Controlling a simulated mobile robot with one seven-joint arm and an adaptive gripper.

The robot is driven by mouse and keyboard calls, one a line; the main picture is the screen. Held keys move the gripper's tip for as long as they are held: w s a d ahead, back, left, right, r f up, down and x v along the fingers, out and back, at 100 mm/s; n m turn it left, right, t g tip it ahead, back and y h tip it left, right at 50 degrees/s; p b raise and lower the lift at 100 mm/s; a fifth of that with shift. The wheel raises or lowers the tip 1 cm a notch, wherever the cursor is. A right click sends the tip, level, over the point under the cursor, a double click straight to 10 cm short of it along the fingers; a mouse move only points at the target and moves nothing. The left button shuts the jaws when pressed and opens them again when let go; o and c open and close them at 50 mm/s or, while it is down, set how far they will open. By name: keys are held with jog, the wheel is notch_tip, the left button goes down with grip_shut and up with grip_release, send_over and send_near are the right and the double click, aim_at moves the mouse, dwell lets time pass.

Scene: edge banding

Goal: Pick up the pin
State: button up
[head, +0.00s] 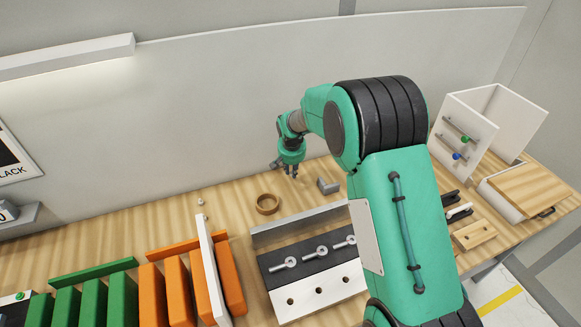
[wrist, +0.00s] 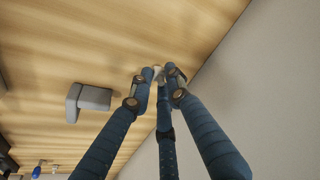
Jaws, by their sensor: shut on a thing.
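My gripper (head: 291,173) is low over the wooden bench near the back wall, right of the brown ring. In the wrist view its dark blue fingers (wrist: 161,76) are closed together at the tips. A small pale bit, seemingly the pin (wrist: 157,69), shows between the fingertips; most of it is hidden by the fingers. I cannot tell whether it touches the bench. In the head view the pin cannot be made out at the gripper.
A grey angled block (head: 328,186) lies right of my gripper, also in the wrist view (wrist: 88,98). A brown ring (head: 268,204) lies in front on the left. A rack with eye-ended parts (head: 315,252) stands nearer. The white wall (head: 230,110) is close behind.

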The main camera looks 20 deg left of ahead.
jog(key=s+d, duration=0.2)
jog(key=s, duration=0.1)
jog(key=s+d, duration=0.2)
jog(key=s, duration=0.1)
jog(key=s+d+r, duration=0.1)
jog(key=s+d, duration=0.2)
jog(key=shift+s+d+r, duration=0.1)
jog(key=shift+s, duration=0.3)
dwell(0.9)
jog(key=s+a+r+n+p, duration=0.1)
jog(key=s+a+n+p, duration=0.3)
jog(key=s+a, duration=0.4)
jog(key=s+a+r+n+g+y+p, duration=0.1)
jog(key=s+a, duration=0.6)
jog(key=a, duration=1.1)
jog(key=s+a+r+n+g+p, duration=0.1)
jog(key=s+a+r+n+p, duration=0.2)
jog(key=a, duration=1.1)
jog(key=shift+s+n+y+p, duration=0.4)
jog(key=shift+s+n+p, duration=1.6)
jog(key=shift+s, duration=0.8)
jog(key=shift+r, duration=0.1)
